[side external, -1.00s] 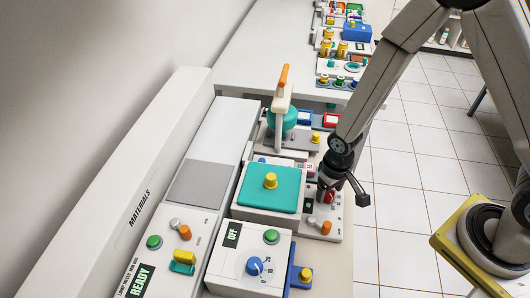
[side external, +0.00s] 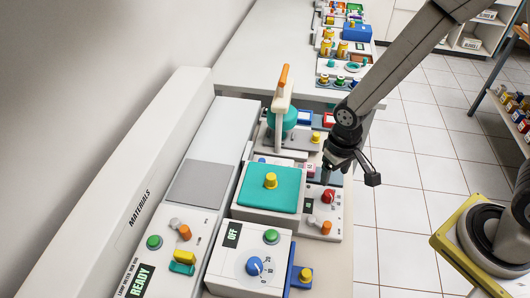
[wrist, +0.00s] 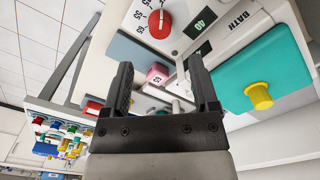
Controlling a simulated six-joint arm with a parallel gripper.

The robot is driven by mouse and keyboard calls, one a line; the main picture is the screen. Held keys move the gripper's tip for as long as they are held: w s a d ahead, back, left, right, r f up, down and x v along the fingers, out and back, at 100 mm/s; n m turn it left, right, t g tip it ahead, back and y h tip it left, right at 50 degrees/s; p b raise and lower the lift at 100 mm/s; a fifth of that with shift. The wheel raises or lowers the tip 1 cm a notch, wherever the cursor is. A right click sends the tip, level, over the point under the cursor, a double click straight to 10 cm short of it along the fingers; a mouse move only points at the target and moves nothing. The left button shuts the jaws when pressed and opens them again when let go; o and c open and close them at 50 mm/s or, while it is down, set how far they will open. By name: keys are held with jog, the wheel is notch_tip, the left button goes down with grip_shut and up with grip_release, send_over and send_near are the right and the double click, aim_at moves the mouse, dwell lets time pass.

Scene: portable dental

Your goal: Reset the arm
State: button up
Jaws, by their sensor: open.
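My gripper (side external: 328,176) is open, with its fingers over the bath unit in the side external view. It also shows in the wrist view (wrist: 160,80), its two black fingers apart with nothing held between them. A red dial (side external: 328,196) stands uncovered on the bath unit just in front of the gripper. In the wrist view the red dial (wrist: 160,24) lies at the top, apart from the fingers. The teal bath lid (side external: 262,193) with a yellow knob (side external: 270,180) is left of the gripper.
A teal device with an orange-tipped lever (side external: 283,80) rises behind the bath. An OFF box with a blue dial (side external: 254,265) is in front, and a READY panel (side external: 150,270) is at left. More small devices line the far bench.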

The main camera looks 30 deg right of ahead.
jog(key=shift+r, duration=0.1)
jog(key=s+d+r+t, duration=0.2)
jog(key=s+d+r, duration=0.1)
jog(key=d+r, duration=0.4)
jog(key=shift+d+r+t, duration=0.3)
jog(key=shift+r, duration=0.3)
